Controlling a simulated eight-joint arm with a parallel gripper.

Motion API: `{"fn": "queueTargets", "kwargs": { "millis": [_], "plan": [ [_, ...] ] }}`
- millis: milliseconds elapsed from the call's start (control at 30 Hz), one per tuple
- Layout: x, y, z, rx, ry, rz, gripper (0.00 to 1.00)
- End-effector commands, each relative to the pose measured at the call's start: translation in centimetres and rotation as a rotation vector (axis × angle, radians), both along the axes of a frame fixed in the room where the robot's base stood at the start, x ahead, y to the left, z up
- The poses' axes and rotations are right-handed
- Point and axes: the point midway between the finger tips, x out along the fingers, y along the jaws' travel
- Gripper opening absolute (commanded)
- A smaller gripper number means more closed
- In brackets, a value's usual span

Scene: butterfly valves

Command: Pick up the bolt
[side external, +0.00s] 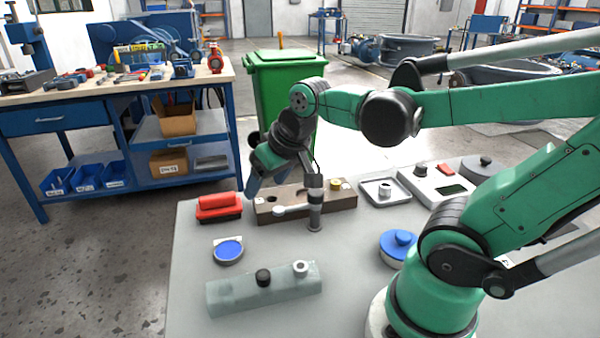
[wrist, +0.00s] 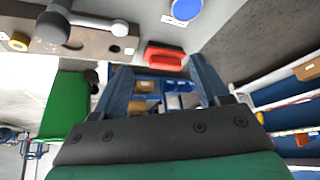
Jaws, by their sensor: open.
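No part shows clearly enough to be named the bolt for certain. A brown block (side external: 343,201) bears a brass-yellow round part (side external: 336,184) at its right end and a dark hole near its left end. In front stands a grey upright post (side external: 315,212) with a pale ball-ended lever (side external: 292,209). The wrist view shows the block (wrist: 95,43), the yellow part (wrist: 19,41) and the lever (wrist: 90,20) at upper left.
A red-handled item (side external: 219,205) lies left of the block and a blue disc (side external: 228,250) nearer. A grey-green block (side external: 262,290) carries a black knob and a white ring. A tray (side external: 386,194), a white box (side external: 436,186) and a blue-lidded part (side external: 400,243) are at right.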

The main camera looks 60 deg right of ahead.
Motion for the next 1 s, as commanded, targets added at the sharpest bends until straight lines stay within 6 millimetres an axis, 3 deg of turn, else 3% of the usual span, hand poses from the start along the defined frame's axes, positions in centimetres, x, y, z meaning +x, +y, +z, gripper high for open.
{"fn": "queueTargets", "kwargs": {
  "millis": [133,300,500,667,1000],
  "plan": [
    [0.9,-6.6,-0.3,0.078,0.134,-0.302,0.68],
    [0.1,-14.0,-1.9,0.185,0.273,-0.629,0.68],
    [-2.2,-19.9,-4.2,0.285,0.38,-0.893,0.68],
    [-3.2,-21.5,-5.2,0.318,0.41,-0.97,0.68],
    [-3.2,-21.5,-9.2,0.319,0.412,-0.974,0.68]
  ]
}}
